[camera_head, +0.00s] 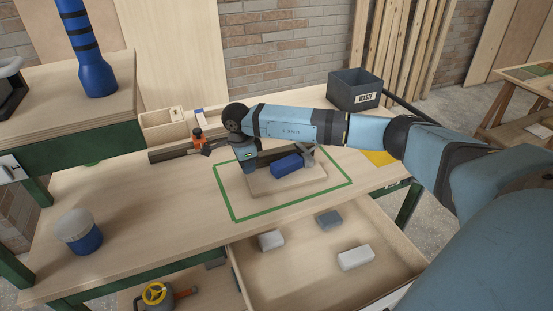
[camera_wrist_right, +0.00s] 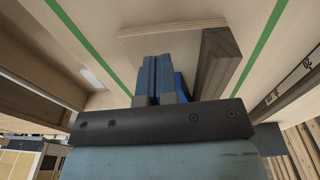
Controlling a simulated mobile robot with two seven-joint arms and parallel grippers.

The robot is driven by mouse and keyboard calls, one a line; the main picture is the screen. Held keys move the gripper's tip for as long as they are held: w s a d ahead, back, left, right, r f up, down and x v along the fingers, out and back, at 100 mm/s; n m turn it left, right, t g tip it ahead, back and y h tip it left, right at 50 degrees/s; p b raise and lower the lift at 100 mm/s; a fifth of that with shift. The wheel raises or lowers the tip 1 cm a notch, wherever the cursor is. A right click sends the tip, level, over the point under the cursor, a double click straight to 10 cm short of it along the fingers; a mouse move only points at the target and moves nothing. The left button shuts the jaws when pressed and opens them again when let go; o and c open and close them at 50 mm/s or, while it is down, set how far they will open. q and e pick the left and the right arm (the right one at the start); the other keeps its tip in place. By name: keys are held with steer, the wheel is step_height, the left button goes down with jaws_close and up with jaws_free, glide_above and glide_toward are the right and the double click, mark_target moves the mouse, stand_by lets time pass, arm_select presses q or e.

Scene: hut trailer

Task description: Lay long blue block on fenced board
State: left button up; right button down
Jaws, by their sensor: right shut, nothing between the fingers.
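The long blue block (camera_head: 287,165) lies on the fenced board (camera_head: 262,187), close to the dark wooden fence along its back side. A blue part of the block (camera_wrist_right: 181,86) shows beside my fingers in the right wrist view, where the fence (camera_wrist_right: 218,60) stands further right. My right gripper (camera_head: 247,168) is at the block's left end in the head view, over the board. Its fingers (camera_wrist_right: 156,62) are shut together and empty; I cannot tell whether they touch the block. My left gripper is out of view.
A green outline (camera_head: 233,218) surrounds the board on the table. The open drawer (camera_head: 290,285) in front holds grey and white blocks. A waste bin (camera_head: 355,91) stands at the back right, and a blue-and-white jar (camera_head: 80,233) at the left.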

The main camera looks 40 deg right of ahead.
mark_target(290, 162)
steer(key=shift+w+d+r+h, duration=0.1)
steer(key=shift+d+r+h, duration=0.1)
steer(key=shift+d, duration=0.3)
steer(key=shift+w+d+r+h, duration=0.1)
steer(key=shift+d+h, duration=0.1)
steer(key=shift+d, duration=0.25)
steer(key=s+d, duration=0.1)
steer(key=d, duration=0.2)
steer(key=s+d, duration=0.1)
steer(key=d, duration=0.3)
steer(key=s+d+f, duration=0.1)
steer(key=s+d, duration=0.1)
steer(key=d, duration=0.1)
steer(key=shift+d+p, duration=0.3)
steer(key=shift+d, duration=0.05)
steer(key=shift+f, duration=0.3)
steer(key=shift+s+a+f, duration=0.1)
